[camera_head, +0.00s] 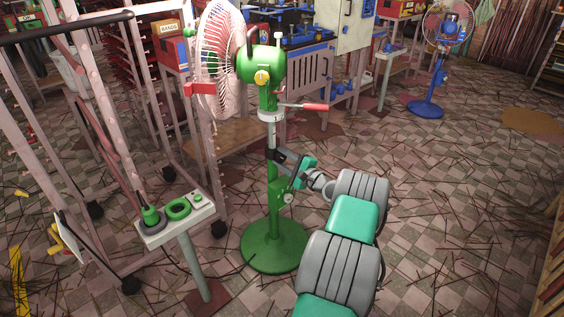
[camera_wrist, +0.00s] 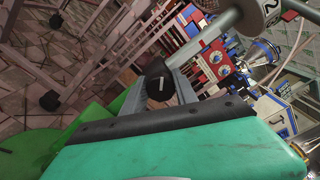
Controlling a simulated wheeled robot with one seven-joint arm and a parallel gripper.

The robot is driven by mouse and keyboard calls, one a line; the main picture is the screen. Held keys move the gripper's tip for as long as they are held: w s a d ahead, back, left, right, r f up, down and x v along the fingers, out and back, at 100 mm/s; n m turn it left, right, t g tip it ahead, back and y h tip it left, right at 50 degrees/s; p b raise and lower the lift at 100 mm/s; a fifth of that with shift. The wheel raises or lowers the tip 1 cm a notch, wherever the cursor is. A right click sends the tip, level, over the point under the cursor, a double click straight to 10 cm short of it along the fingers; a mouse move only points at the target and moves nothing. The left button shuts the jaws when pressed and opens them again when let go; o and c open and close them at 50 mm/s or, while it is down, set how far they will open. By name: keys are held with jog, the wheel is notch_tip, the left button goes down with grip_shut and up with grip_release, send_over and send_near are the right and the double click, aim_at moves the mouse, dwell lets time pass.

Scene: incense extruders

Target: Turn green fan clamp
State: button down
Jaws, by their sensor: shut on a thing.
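The green fan (camera_head: 259,75) stands upright left of my arm, with a green pole and a round green base (camera_head: 274,246). Its clamp knob is black with a white mark (camera_wrist: 158,82) and sits on the side of the pole. My gripper (camera_head: 277,157) reaches the pole from the right, at about mid height. In the wrist view my gripper (camera_wrist: 159,92) has one grey finger on each side of the black knob and is shut on it. In the head view the fingers largely hide the knob. A lever with a red handle (camera_head: 304,107) sticks out above my gripper.
A small stand (camera_head: 173,222) with a green ring and buttons is left of the fan base. A metal rack (camera_head: 128,165) stands further left. A workbench (camera_head: 310,75) is behind, and a blue fan (camera_head: 427,108) is at the back right. Sticks litter the tiled floor.

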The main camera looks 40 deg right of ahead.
jog(key=n+b, duration=0.1)
jog(key=n, duration=0.1)
jog(key=n+b, duration=0.1)
jog(key=n, duration=0.1)
jog(key=n+b, duration=0.1)
jog(key=n, duration=0.1)
jog(key=shift+f+n, duration=0.25)
jog(key=shift+n, duration=0.05)
jog(key=n+b, duration=0.2)
jog(key=n, duration=0.2)
jog(key=shift+b, duration=0.4)
jog(key=shift+r, duration=0.1)
jog(key=c, duration=1)
grip_release()
jog(key=shift+o, duration=0.2)
